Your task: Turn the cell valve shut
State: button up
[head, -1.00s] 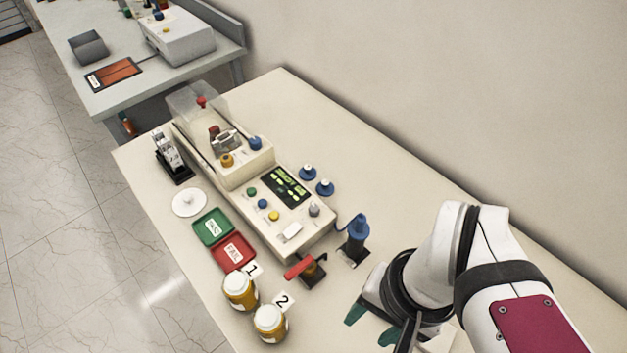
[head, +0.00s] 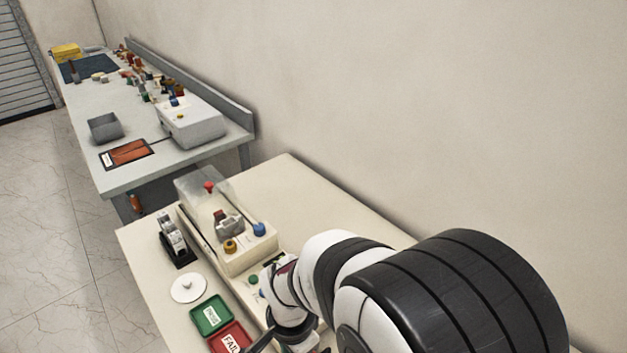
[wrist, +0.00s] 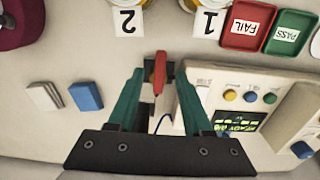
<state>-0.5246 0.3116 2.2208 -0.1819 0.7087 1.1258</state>
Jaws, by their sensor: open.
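The valve appears to be the red lever (wrist: 159,72) on a small dark base, seen in the wrist view in front of the tester. Its handle runs up and down in that picture. My gripper (wrist: 160,80) is open, with its green fingers on the left and right of the red handle. Bare gaps show between handle and fingers; I cannot tell the height difference. In the head view, my arm hides the lever and most of the gripper.
The tester (wrist: 240,121) with screen and knobs lies close right of the fingers. Red FAIL (wrist: 247,24) and green PASS (wrist: 289,32) trays, number cards and jars are beyond. A blue block (wrist: 86,96) and white block (wrist: 44,96) lie left. A clear cover (head: 207,190) stands behind.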

jog(key=shift+f, duration=1.4)
jog(key=shift+c, duration=0.2)
grip_shut()
